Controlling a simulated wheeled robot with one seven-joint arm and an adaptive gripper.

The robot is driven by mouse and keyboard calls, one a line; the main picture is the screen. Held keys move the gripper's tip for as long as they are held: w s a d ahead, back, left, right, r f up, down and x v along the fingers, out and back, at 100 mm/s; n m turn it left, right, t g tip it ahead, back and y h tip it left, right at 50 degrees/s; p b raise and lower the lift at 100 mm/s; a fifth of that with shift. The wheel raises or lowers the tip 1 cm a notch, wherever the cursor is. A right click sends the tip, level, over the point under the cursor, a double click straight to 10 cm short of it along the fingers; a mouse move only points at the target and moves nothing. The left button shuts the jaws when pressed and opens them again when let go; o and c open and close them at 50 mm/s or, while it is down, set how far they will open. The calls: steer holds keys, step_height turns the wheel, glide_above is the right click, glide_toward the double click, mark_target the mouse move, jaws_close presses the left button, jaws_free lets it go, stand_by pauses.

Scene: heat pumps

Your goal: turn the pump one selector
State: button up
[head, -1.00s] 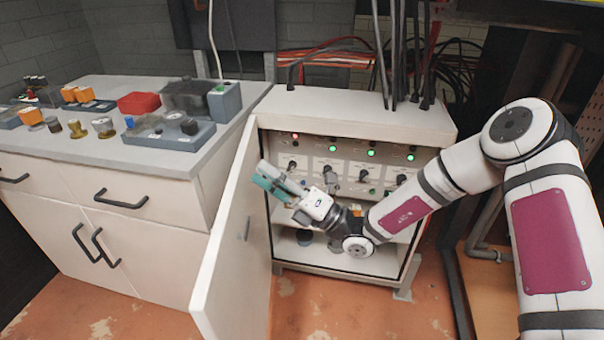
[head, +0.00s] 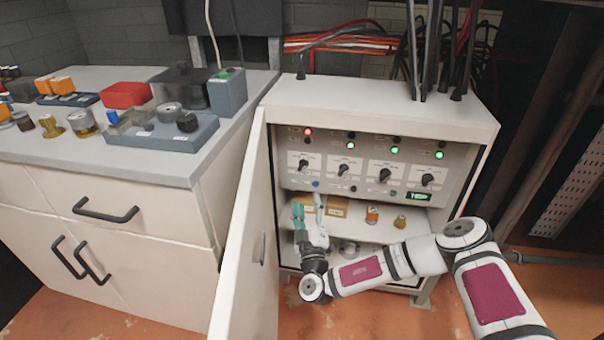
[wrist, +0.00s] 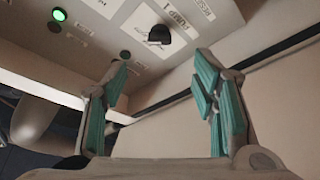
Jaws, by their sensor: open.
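The pump one selector is the leftmost black knob (head: 303,165) on a white plate in the row of selectors inside the open cabinet (head: 375,105). A red lamp (head: 308,131) shines above it. In the wrist view a black knob (wrist: 158,35) sits on a white plate with an upside-down label that seems to read PUMP 1. My gripper (head: 308,207) is open and empty, pointing up, below the selector row and in front of the shelf. In the wrist view its teal-padded fingers (wrist: 165,80) are spread, with the knob beyond and between them, apart from both.
The open cabinet door (head: 245,230) stands close on the left of my gripper. Green lamps (head: 395,150) are lit above the other selectors. An orange item (head: 372,213) and a yellowish item (head: 400,221) stand on the shelf. A counter (head: 150,165) with parts is at the left.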

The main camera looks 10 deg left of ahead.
mark_target(303, 169)
steer(key=b+x, duration=0.3)
steer(key=x, duration=0.9)
steer(key=shift+c, duration=0.3)
steer(key=c, duration=1.1)
